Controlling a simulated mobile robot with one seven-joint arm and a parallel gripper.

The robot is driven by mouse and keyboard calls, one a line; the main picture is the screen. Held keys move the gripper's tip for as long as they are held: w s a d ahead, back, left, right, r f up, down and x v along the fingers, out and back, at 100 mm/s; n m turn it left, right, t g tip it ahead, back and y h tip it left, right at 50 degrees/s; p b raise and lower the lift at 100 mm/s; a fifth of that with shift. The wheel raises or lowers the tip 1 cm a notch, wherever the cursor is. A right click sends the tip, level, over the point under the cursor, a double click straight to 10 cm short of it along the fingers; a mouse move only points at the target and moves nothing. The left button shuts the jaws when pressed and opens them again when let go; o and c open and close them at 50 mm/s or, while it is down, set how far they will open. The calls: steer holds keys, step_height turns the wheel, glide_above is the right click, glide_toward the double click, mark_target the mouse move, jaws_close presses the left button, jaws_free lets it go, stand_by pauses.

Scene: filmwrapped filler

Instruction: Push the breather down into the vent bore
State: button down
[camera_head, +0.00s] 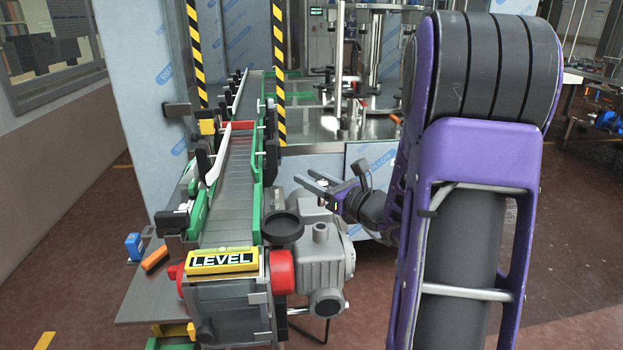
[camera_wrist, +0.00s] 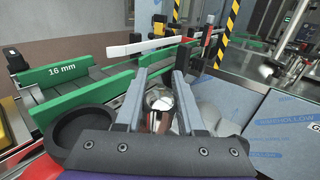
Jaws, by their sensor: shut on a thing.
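My gripper (camera_head: 308,177) is above the grey gearbox (camera_head: 322,262) beside the conveyor in the head view. In the wrist view my gripper (camera_wrist: 160,76) has its two grey fingers on either side of a shiny, round-topped metal piece (camera_wrist: 159,100), which looks like the breather. The breather is held between the fingers; its lower end is hard to make out. A short round stub (camera_head: 320,232) stands on top of the gearbox, below the gripper. I cannot tell whether it is the vent bore, and no open bore is clear in either view.
A round black dish (camera_head: 283,228) sits left of the gearbox top, close to my gripper in the wrist view (camera_wrist: 82,138). The green-railed conveyor (camera_head: 228,205) and a yellow LEVEL sign (camera_head: 222,262) are at left. Film-wrapped panels (camera_head: 372,160) stand behind.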

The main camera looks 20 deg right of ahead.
steer(key=shift+f+b, duration=3.55)
steer(key=shift+f, duration=0.65)
steer(key=shift+f+b, duration=0.3)
steer(key=shift+b, duration=0.05)
steer(key=shift+c, duration=2.2)
jaws_free()
steer(key=v, duration=1.7)
steer(key=shift+s+p, duration=0.15)
steer(key=shift+p, duration=0.15)
